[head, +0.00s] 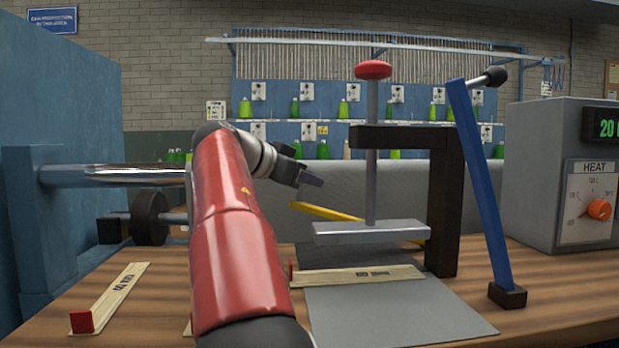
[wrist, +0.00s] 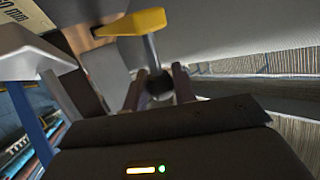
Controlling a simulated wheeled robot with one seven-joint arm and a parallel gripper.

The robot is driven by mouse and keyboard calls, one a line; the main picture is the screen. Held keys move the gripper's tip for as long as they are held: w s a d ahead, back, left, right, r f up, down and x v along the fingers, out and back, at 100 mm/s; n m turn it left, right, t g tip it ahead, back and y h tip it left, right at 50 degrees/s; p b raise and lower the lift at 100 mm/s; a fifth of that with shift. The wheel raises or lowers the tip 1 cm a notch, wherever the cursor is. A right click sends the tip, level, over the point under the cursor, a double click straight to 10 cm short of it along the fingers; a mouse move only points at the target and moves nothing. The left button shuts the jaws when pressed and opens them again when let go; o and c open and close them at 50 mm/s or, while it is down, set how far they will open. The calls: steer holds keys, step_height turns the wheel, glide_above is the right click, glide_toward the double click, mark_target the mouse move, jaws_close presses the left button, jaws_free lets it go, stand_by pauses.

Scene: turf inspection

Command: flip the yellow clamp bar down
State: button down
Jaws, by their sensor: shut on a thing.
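The yellow clamp bar (head: 330,212) runs behind the press plate in the head view, its left end a little higher than its right. A thin grey stem stands up from its left end towards my gripper (head: 308,180). In the wrist view the bar's yellow end (wrist: 138,22) is at the top, with the grey stem leading to a dark round knob (wrist: 158,86). My gripper's two fingers (wrist: 158,84) are closed on that knob from both sides. The middle of the bar is partly hidden by the press plate.
The press plate (head: 372,232) hangs from a dark frame (head: 445,190), with a blue lever (head: 480,185) to its right. A grey heater box (head: 560,170) stands at far right. Wooden strips (head: 110,298) lie on the bench, one (head: 360,275) across the grey mat (head: 400,312).

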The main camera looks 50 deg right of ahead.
mark_target(292, 208)
steer(key=shift+h, duration=0.4)
steer(key=f+b, duration=0.1)
steer(key=f, duration=0.1)
steer(key=w+a+f+b, duration=0.1)
steer(key=f+b, duration=0.1)
steer(key=a+f+b, duration=0.1)
steer(key=f+b, duration=0.1)
steer(key=shift+w+f, duration=0.1)
steer(key=shift+w, duration=0.3)
steer(key=c, duration=1.2)
jaws_free()
steer(key=shift+o, duration=0.2)
steer(key=shift+a, duration=0.1)
steer(key=v, duration=0.7)
steer(key=shift+a+r, duration=0.3)
steer(key=shift+a, duration=0.05)
steer(key=shift+w, duration=0.1)
